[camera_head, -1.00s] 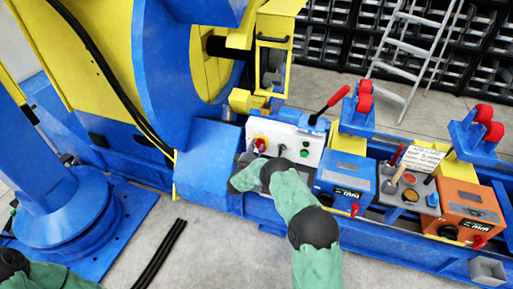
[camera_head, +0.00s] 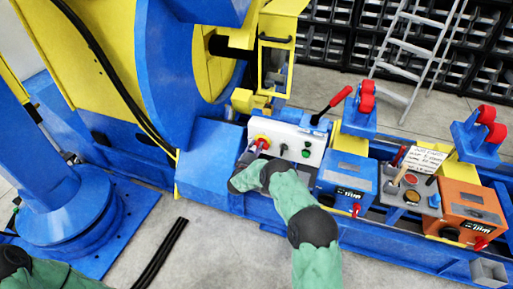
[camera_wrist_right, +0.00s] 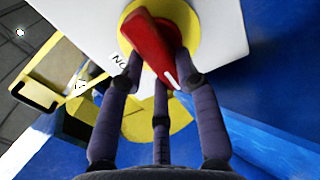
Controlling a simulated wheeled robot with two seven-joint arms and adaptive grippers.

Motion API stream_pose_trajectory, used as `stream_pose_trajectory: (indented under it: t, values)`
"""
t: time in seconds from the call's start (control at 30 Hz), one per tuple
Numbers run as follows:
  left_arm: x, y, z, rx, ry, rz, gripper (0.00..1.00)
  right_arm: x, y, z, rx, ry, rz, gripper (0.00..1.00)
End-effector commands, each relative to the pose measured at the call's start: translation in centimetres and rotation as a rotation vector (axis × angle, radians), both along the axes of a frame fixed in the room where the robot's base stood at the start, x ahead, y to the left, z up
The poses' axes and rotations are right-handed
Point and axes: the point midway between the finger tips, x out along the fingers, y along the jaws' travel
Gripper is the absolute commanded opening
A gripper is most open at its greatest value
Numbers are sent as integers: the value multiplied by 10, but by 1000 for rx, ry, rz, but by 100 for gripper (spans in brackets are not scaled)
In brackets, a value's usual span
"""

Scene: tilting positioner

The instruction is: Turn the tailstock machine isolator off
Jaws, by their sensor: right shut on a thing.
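The tailstock machine isolator is a red rotary handle (camera_wrist_right: 152,45) on a round yellow plate (camera_wrist_right: 190,22), fixed to a white panel. In the head view the isolator (camera_head: 262,142) sits at the left end of the white control box (camera_head: 290,143). My right gripper (camera_wrist_right: 160,88) is shut on the red handle, with fingers at either side of it. In the wrist view the handle slants toward the lower right, with a white mark at its tip. Part of a printed label shows beside the plate. In the head view my right gripper (camera_head: 249,153) partly hides the box's lower left. My left gripper is out of view.
A black switch and a green button sit right of the isolator. A red-knobbed lever (camera_head: 331,105) rises behind the box. A blue box (camera_head: 345,178) and an orange box (camera_head: 470,212) stand to the right. Blue machine housing (camera_head: 210,160) is close on the left.

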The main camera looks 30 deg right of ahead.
Motion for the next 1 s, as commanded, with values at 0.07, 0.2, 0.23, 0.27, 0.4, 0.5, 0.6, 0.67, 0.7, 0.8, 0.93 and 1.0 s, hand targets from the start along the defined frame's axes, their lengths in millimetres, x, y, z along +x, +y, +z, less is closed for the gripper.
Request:
stream_pose_trajectory:
  t: [0.07, 0.2, 0.23, 0.27, 0.4, 0.5, 0.6, 0.67, 0.7, 0.8, 0.93, 1.0]
  values:
    - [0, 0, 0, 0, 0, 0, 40, 0, 1, -1, -5, 9, 3, 0]
    - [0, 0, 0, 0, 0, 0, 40, 0, 1, -1, -10, 14, 3, 0]
    - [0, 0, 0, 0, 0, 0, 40, 0, 1, -1, -10, 14, 3, 0]
    - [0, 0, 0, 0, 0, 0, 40, 0, 1, -1, -10, 14, 3, 0]
    - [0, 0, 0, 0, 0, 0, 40, 0, 1, -1, -10, 14, 3, 0]
    - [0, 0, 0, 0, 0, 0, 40, 0, 1, -1, -10, 14, 3, 35]
    - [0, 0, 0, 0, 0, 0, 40, 0, 1, -1, -10, 14, 3, 57]
    - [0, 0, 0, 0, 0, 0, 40, 0, 1, -1, -9, 13, 2, 57]
    - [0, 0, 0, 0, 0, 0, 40, 0, 1, -1, -10, 13, 2, 57]
    - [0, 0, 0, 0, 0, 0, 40, 0, 1, -1, -10, 13, 1, 57]
    - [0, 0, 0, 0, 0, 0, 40, -1, 1, -1, -9, 12, 1, 57]
    - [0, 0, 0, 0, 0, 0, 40, -3, 4, -1, -10, 13, 1, 57]
